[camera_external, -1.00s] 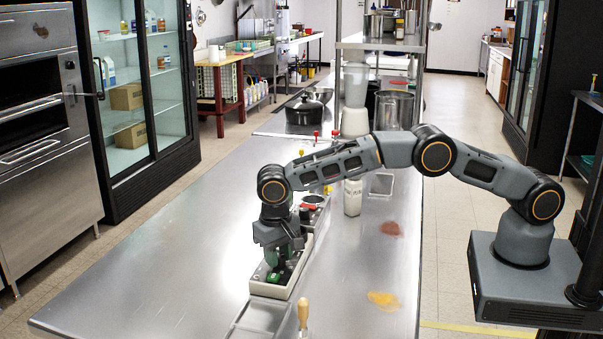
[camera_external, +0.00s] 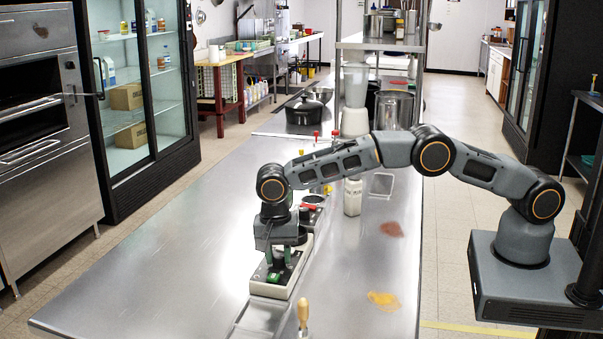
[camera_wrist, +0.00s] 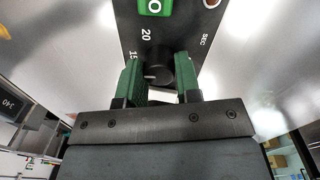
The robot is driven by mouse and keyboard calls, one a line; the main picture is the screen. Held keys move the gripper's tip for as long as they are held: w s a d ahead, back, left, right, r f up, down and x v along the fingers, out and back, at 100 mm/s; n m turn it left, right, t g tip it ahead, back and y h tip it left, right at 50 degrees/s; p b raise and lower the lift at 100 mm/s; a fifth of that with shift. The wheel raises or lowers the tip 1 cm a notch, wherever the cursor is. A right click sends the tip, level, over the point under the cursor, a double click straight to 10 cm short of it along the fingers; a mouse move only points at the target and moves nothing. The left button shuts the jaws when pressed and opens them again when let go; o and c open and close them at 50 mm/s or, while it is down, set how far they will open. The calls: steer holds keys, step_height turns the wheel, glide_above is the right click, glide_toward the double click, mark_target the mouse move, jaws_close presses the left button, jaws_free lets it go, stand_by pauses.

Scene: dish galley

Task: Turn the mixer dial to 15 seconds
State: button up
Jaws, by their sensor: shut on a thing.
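The mixer dial (camera_wrist: 160,66) is a round black knob on a dark panel (camera_wrist: 180,25). A pale pointer line on it lies toward the left, near the printed 15. A 20 is printed above that, and SEC at the right. My gripper (camera_wrist: 160,80) has its green fingers on either side of the dial and is shut on it. In the external view my gripper (camera_external: 281,257) points straight down over the control box (camera_external: 268,290) on the steel counter. The dial is hard to make out there.
A green button (camera_wrist: 155,7) sits close to the dial, also visible on the box. A second control box with a red part (camera_external: 313,199) stands behind. A white bottle (camera_external: 353,197) and a wooden-handled tool (camera_external: 303,312) are nearby. The counter's left side is clear.

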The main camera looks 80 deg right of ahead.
mark_target(276, 256)
stand_by(0.4)
steer(key=o, duration=0.9)
steer(key=shift+r, duration=0.1)
steer(key=r, duration=0.4)
steer(key=r+p, duration=0.1)
steer(key=r, duration=0.4)
steer(key=r+p, duration=0.1)
steer(key=r, duration=0.3)
steer(key=shift+w+r, duration=0.3)
steer(key=shift+r, duration=0.05)
